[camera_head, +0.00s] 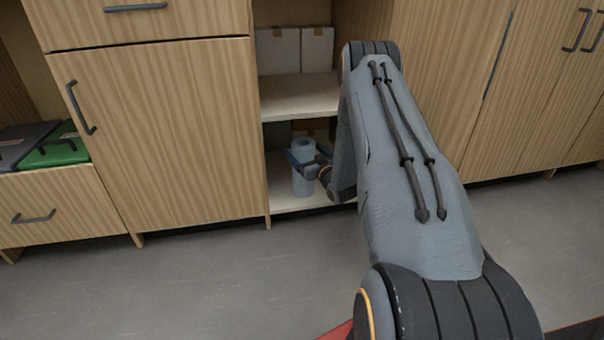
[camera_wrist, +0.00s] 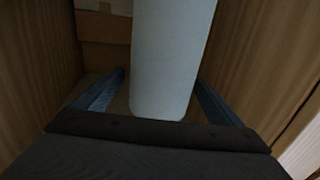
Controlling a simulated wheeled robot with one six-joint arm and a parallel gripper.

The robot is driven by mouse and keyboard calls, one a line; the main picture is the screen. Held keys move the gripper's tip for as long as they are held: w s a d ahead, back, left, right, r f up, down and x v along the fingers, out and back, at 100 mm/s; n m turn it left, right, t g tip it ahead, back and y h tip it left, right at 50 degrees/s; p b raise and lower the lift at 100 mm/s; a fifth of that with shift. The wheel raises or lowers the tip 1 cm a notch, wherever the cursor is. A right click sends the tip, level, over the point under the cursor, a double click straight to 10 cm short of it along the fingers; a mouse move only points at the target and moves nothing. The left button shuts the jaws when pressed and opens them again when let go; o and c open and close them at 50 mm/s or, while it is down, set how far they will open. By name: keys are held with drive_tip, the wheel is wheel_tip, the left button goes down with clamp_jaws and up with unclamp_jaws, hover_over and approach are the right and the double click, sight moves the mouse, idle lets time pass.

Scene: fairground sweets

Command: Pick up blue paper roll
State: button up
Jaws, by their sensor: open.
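The blue paper roll (camera_head: 303,182) stands upright on the bottom shelf of an open cabinet section in the head view. It is pale blue, with its round top end showing. In the wrist view the roll (camera_wrist: 170,60) fills the upper middle, with its lower end visible and its top out of frame. My gripper (camera_wrist: 155,92) is open, with one blue finger on each side of the roll. A gap shows between each finger and the roll. In the head view my gripper (camera_head: 302,160) is at the roll, and my arm hides part of the cabinet.
A middle shelf (camera_head: 298,98) is above the roll, with white boxes (camera_head: 297,50) on a higher level. A cardboard box (camera_wrist: 104,35) stands behind the roll. Wooden cabinet walls are close on both sides. A closed door (camera_head: 170,140) is left; grey floor is clear in front.

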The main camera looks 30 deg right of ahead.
drive_tip(key=shift+w, duration=0.6)
drive_tip(key=c, duration=1.7)
drive_tip(key=shift+o, duration=0.2)
